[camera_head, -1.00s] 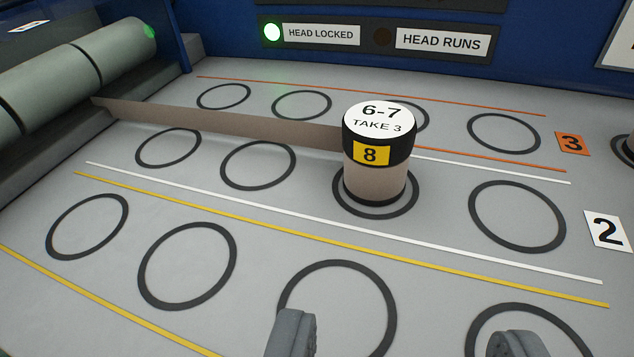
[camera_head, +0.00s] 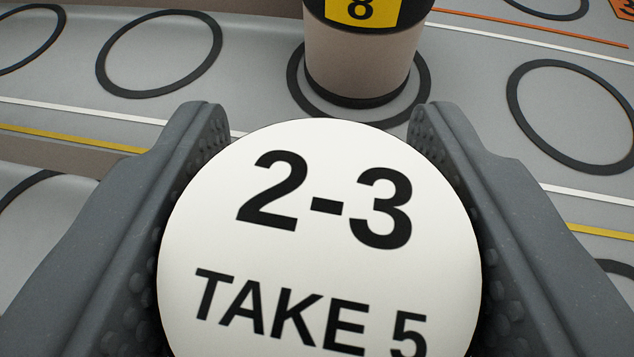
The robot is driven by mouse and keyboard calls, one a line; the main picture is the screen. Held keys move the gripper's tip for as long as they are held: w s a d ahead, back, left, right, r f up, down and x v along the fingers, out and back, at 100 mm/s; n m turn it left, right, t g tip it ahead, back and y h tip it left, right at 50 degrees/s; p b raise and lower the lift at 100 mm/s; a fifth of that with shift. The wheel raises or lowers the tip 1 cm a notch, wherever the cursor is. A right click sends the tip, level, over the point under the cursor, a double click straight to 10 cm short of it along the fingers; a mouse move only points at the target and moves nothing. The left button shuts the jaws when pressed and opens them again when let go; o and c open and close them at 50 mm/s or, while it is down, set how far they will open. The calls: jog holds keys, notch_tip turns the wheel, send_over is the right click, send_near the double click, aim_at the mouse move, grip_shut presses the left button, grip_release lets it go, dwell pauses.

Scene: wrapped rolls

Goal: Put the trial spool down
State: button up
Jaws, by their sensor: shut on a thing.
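My gripper (camera_head: 318,125) is shut on a spool (camera_head: 325,235) in the head view. Its round white top reads "2-3" and "TAKE 5". A grey jaw with a studded pad lies on each side of it. The spool's body, its bottom and the spot under it are hidden, so I cannot tell whether it touches the deck. A brown web strip (camera_head: 50,153) runs in from the left below the left jaw. Where it meets the spool is hidden.
A second spool (camera_head: 362,65), with a yellow "8" label, stands inside a dark ring just beyond my jaws. A web strip (camera_head: 240,7) shows left of it.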

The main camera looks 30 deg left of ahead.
jog(key=o, duration=1)
jog(key=shift+o, duration=0.2)
jog(key=shift+r, duration=0.1)
jog(key=p+v, duration=0.1)
jog(key=v, duration=1.1)
jog(key=shift+d, duration=0.1)
